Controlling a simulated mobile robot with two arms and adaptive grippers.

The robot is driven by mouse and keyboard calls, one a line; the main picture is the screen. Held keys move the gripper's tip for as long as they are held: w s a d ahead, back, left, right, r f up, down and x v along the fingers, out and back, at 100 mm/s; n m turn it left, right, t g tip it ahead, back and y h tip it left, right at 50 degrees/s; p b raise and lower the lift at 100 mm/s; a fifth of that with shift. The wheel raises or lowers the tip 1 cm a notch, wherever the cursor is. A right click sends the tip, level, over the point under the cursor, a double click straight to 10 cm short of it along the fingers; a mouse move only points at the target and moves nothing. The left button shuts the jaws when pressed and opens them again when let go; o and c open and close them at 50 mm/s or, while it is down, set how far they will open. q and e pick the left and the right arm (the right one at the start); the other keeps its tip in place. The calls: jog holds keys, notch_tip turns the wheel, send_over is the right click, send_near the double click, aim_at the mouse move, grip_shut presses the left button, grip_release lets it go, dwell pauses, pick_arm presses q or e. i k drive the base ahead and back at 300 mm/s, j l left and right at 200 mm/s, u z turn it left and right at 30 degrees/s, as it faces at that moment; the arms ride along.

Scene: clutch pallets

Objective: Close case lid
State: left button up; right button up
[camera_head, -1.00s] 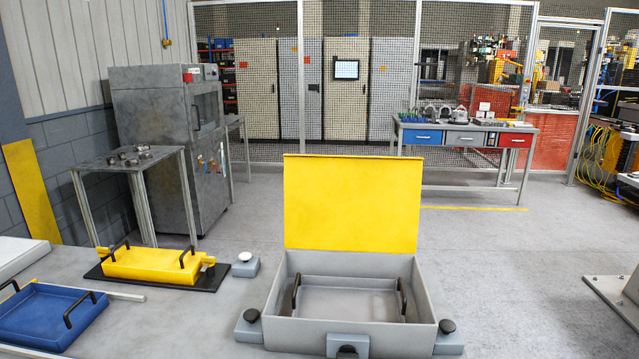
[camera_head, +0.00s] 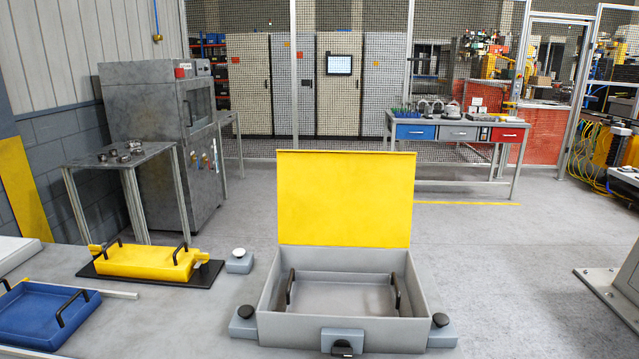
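The grey case (camera_head: 335,331) sits on the near table in the lower middle of the head view. Its yellow lid (camera_head: 345,198) stands open, upright along the back edge. Inside the case lies a grey tray (camera_head: 340,295) with two black handles. A grey-blue latch block with a dark knob (camera_head: 341,347) is at the case's front. Similar blocks with black knobs stand at its front left (camera_head: 245,325) and front right (camera_head: 441,330) corners. Neither of my grippers shows in the view.
A yellow tray (camera_head: 150,262) on a black mat and a blue tray (camera_head: 45,318) lie to the left. A small block with a white knob (camera_head: 239,261) stands between the yellow tray and the case. The floor (camera_head: 490,270) right of the case is clear.

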aim_at(345, 198)
jog(key=l+z, duration=0.25)
jog(key=i+l+z, duration=0.15)
jog(key=l+z, duration=0.15)
jog(key=i+l+z, duration=0.1)
jog(key=l+z, duration=0.15)
jog(key=l, duration=0.15)
jog(key=i+l+z, duration=0.45)
jog(key=l, duration=0.2)
jog(key=i+l+z, duration=0.4)
jog(key=i+l+u, duration=0.15)
jog(key=i+u, duration=0.2)
jog(key=i+l+u, duration=0.35)
jog(key=i, duration=0.2)
jog(key=i+j+u, duration=0.1)
jog(key=i+u, duration=0.15)
jog(key=u, duration=0.2)
jog(key=i+u, duration=0.4)
jog(key=i+l+u, duration=0.1)
jog(key=u, duration=0.35)
jog(key=i+l+u, duration=0.2)
jog(key=u, duration=0.25)
jog(key=i+l+u, duration=0.65)
jog(key=u, duration=0.25)
jog(key=i+l+u, duration=0.1)
jog(key=l+u, duration=0.4)
jog(key=i+l+u, duration=0.1)
jog(key=l+u, duration=0.85)
